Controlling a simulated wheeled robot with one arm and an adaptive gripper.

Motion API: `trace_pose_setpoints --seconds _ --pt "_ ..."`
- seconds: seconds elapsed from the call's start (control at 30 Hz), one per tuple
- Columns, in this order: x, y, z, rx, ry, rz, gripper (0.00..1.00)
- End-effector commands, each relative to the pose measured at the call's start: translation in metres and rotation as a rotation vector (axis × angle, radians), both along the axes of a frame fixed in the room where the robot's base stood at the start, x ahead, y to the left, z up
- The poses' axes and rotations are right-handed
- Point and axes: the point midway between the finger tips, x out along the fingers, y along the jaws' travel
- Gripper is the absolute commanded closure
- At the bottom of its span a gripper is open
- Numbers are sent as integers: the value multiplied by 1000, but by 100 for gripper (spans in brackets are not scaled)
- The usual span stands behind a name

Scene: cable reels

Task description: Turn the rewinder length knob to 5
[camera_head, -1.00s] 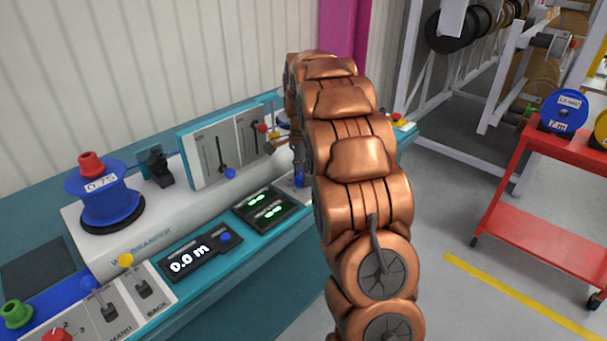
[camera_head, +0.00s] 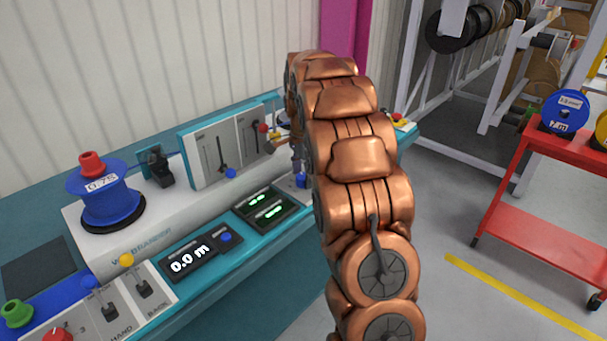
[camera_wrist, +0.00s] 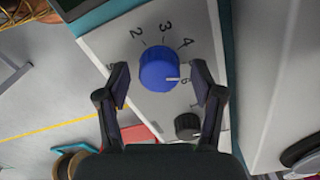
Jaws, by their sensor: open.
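In the wrist view a round blue knob (camera_wrist: 155,72) sits on a pale panel with a dial of printed numbers; 2, 3 and 4 are readable. A white pointer line on the knob points right, just below the 4, beside a partly covered digit that I cannot read surely. My gripper (camera_wrist: 161,84) is open, with one dark finger on each side of the knob. A gap shows on the left; whether the right finger touches cannot be told. In the head view my copper-coloured arm hides most of the gripper and the knob area.
A smaller black knob (camera_wrist: 187,126) sits on the panel close to the right finger. In the head view the rewinder console carries a 0.0 m display (camera_head: 189,259), levers and a blue reel (camera_head: 104,197). A red cart (camera_head: 540,195) stands right, with free floor between.

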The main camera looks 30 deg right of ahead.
Motion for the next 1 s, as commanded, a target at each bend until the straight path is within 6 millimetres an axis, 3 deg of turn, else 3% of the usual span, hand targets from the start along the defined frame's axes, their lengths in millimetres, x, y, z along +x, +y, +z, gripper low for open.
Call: trace_pose_setpoints --seconds 0.17,0.7,1.0 --pt "1 0 14 -1 -4 0 33" --pt "2 0 96 -1 -4 1 33" --pt "1 0 117 -1 -2 0 33"
